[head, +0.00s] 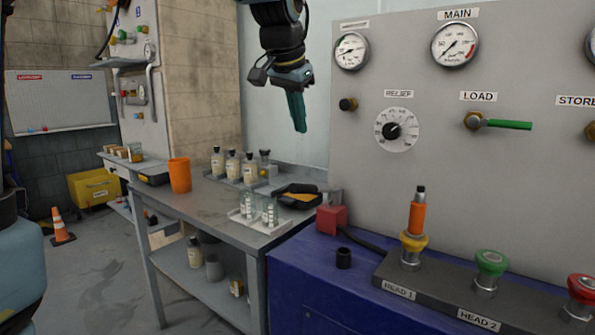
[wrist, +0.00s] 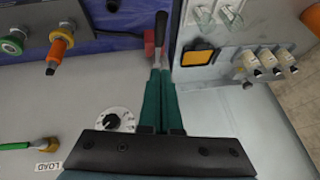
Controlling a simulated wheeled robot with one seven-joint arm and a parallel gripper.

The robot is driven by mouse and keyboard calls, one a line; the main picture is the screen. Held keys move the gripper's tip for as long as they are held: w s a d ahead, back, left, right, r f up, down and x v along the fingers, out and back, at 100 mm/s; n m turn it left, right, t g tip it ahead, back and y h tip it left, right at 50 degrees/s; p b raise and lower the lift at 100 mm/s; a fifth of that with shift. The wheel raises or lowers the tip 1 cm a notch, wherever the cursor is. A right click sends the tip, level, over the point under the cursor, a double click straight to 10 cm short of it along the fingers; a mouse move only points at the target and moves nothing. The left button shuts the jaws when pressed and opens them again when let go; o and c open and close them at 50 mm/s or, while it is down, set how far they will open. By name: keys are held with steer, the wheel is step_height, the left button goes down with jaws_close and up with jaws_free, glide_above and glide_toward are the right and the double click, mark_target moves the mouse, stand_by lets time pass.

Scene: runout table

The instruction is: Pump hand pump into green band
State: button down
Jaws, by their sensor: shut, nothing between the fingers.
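My gripper (head: 299,130) has green fingers that are shut and empty, pointing down left of the grey panel in the head view. In the wrist view the fingertips (wrist: 160,73) appear beside a black handle (wrist: 161,28) on a light metal shaft; whether they touch it is unclear, and I cannot tell whether it is the hand pump. A small-labelled gauge (head: 350,51) with a green mark is at the panel's upper left. The MAIN gauge (head: 455,45) is to its right; its needle points lower left. No hand pump is clearly identifiable in the head view.
The panel carries a RELIEF dial (head: 396,131) and a green LOAD lever (head: 508,124). A blue cabinet (head: 310,290) below bears a red block (head: 332,220) and HEAD couplings. The grey bench (head: 210,195) holds bottles, an orange cup (head: 179,175) and a black-and-orange item (wrist: 198,57).

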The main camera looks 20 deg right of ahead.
steer(key=p, duration=0.2)
glide_above(300, 185)
steer(key=d, duration=0.2)
step_height(300, 185, down, 8)
steer(key=f, duration=0.1)
steer(key=a+f, duration=0.1)
steer(key=f, duration=0.1)
steer(key=shift+w+a+f, duration=0.1)
steer(key=shift+a+f, duration=0.05)
steer(key=shift+a, duration=0.1)
steer(key=shift+a+f+p, duration=0.15)
steer(key=shift+f+p, duration=0.15)
steer(key=shift+f, duration=0.15)
steer(key=shift+f, duration=0.1)
